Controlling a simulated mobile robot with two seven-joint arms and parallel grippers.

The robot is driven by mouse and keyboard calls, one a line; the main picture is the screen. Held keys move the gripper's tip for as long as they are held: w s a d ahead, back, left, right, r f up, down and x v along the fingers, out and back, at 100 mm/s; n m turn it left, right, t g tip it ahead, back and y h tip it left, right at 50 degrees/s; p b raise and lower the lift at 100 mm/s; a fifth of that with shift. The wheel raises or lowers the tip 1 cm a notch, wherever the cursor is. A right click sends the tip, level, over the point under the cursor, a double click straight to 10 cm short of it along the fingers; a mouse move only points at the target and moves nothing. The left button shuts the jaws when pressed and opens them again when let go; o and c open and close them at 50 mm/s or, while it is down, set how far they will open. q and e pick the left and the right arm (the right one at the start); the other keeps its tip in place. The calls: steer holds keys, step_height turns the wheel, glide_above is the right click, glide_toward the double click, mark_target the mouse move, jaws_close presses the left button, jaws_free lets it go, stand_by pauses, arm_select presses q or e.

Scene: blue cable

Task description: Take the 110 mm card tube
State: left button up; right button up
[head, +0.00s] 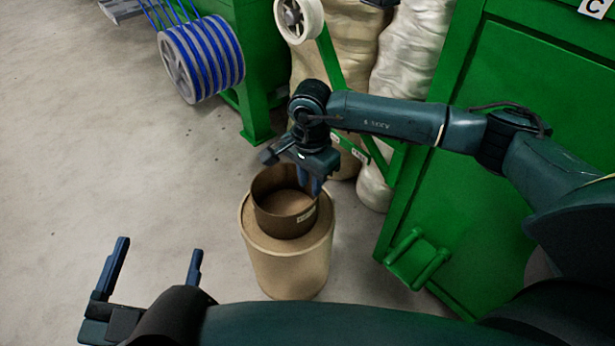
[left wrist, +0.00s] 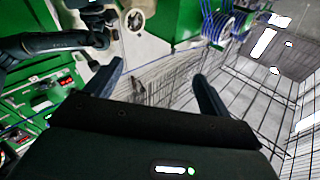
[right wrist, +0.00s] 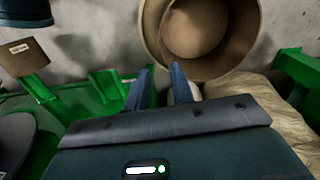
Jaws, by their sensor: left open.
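A short brown card tube (head: 285,224) with a white label stands on top of a tan round drum (head: 288,268) in the head view. I cannot read its size. In the right wrist view a wide brown open ring (right wrist: 243,45) fills the top right. My right gripper (head: 312,188) points down at the tube's right rim; its fingers (right wrist: 161,72) are a small gap apart beside the ring in the right wrist view. I cannot tell whether they touch or hold the wall. My left gripper (head: 158,246) is open and empty, left of the drum and apart from it.
A blue cable reel (head: 201,58) and green machinery stand at the back. Wrapped pale sacks (head: 405,85) are behind the drum. A green cabinet (head: 465,140) with a handle is at the right. The grey floor (head: 100,150) at the left is clear.

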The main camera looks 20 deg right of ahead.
step_height(320, 180, down, 8)
steer(key=b, duration=0.5)
steer(key=shift+r, duration=0.15)
steer(key=shift+f, duration=0.3)
steer(key=shift+f+b, duration=0.5)
steer(key=shift+b, duration=0.1)
arm_select(q)
steer(key=h, duration=0.1)
steer(key=r+t, duration=0.1)
steer(key=w+r+h, duration=0.1)
steer(key=shift+d+r+m+t+h, duration=0.15)
steer(key=shift+d+m+t+h, duration=0.15)
steer(key=shift+m, duration=0.1)
arm_select(e)
steer(key=shift+c, duration=0.2)
jaws_close()
arm_select(q)
steer(key=shift+r+p, duration=0.6)
steer(key=shift+p, duration=0.1)
arm_select(e)
steer(key=shift+r, duration=1)
stand_by(0.4)
